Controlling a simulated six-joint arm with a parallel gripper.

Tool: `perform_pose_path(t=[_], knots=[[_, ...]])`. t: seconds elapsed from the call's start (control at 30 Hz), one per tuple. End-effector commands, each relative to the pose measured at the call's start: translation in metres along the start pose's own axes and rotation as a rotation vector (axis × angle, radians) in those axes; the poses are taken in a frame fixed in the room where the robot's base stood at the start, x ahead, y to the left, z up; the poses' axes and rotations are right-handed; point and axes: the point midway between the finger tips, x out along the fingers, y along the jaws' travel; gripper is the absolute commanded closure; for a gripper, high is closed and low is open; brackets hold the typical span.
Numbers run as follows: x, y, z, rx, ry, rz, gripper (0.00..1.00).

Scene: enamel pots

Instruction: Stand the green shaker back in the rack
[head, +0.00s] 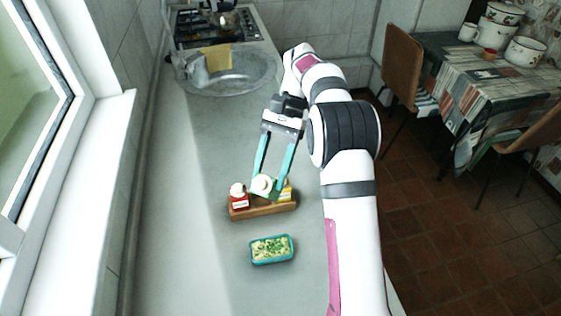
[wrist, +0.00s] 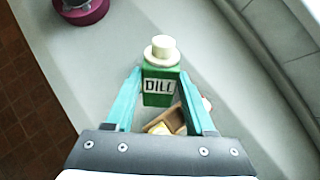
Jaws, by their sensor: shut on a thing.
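The green shaker (head: 265,190) has a pale cap and hides part of the wooden rack (head: 264,211) in the head view. In the wrist view the green shaker (wrist: 159,88) shows a DILL label, upright in the picture. My gripper (head: 266,184) is shut on it, one teal finger at each side; the gripper (wrist: 161,75) fills the lower wrist view. The rack (wrist: 186,112) shows beyond the shaker's lower end. The shaker's base is not clear, so I cannot tell whether it touches the rack. A red shaker (head: 239,200) stands at the rack's left end, a yellow one (head: 286,195) at its right.
A teal dish of food (head: 271,249) sits on the counter (head: 190,260) nearer than the rack. A sink (head: 228,78) and stove lie at the far end. The counter left of the rack is clear. A window sill runs along the left.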

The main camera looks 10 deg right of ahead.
Motion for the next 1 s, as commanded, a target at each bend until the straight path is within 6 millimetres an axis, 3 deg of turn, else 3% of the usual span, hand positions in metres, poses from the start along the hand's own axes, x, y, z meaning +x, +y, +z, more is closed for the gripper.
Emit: perform_pose_path(t=[0.03, 0.2, 0.4, 0.57, 1.0], knots=[[0.009, -0.007, -0.019, 0.111, -0.098, -0.096, 0.98], [0.022, -0.031, -0.065, 0.368, -0.344, -0.432, 0.98], [0.026, -0.038, -0.106, 0.483, -0.486, -0.673, 0.98], [0.028, -0.038, -0.121, 0.499, -0.538, -0.752, 0.98], [0.058, -0.039, -0.145, 0.497, -0.538, -0.752, 0.98]])
